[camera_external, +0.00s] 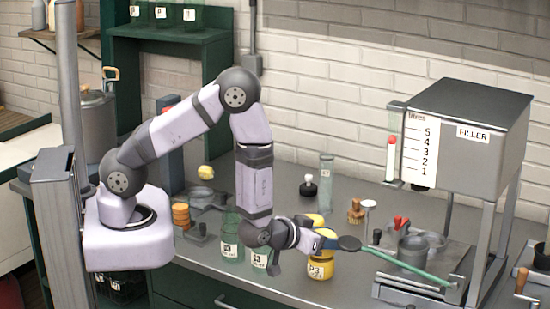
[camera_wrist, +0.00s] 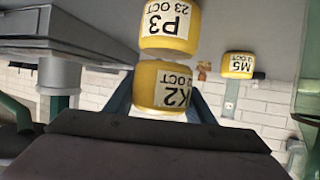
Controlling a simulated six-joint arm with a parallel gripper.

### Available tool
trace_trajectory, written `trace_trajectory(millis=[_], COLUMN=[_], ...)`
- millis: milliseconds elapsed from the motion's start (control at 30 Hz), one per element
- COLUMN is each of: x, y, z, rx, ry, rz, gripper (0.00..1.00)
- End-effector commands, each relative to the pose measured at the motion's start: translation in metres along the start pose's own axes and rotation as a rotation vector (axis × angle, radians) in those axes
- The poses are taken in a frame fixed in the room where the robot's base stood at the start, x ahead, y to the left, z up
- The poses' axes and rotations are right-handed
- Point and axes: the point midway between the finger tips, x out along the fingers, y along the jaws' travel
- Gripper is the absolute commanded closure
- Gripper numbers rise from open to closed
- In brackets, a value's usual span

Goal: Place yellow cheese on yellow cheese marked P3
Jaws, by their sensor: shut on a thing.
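My gripper (camera_external: 322,242) is shut on a yellow cheese labelled K2 (camera_wrist: 160,90), with the fingers on its two sides in the wrist view. The yellow cheese marked P3 (camera_external: 320,268) stands upright on the counter, just below my gripper in the external view. It also shows in the wrist view (camera_wrist: 170,28), which is upside down. K2 is close over P3 and roughly lined up with it; a narrow gap seems to part them, but contact is hard to tell. My gripper partly hides K2 in the external view.
Another yellow cheese labelled M5 (camera_wrist: 238,65) stands farther back. Glass jars (camera_external: 230,248) stand left of P3. A green rod with a dark round end (camera_external: 405,266) lies to the right, near the filler machine (camera_external: 468,135). A tall glass tube (camera_external: 326,178) stands behind.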

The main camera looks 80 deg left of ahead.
Motion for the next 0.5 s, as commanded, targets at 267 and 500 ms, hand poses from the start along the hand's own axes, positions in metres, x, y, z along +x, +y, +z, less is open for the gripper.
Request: trace_trajectory(millis=[267,500], x=[0.0032,0.0039], y=[0.0000,-0.0001], z=[0.0076,0.0092], rx=[-0.001,-0.001], ry=[0.002,0.002], rz=[0.000,0.000], gripper=[0.77,0.77])
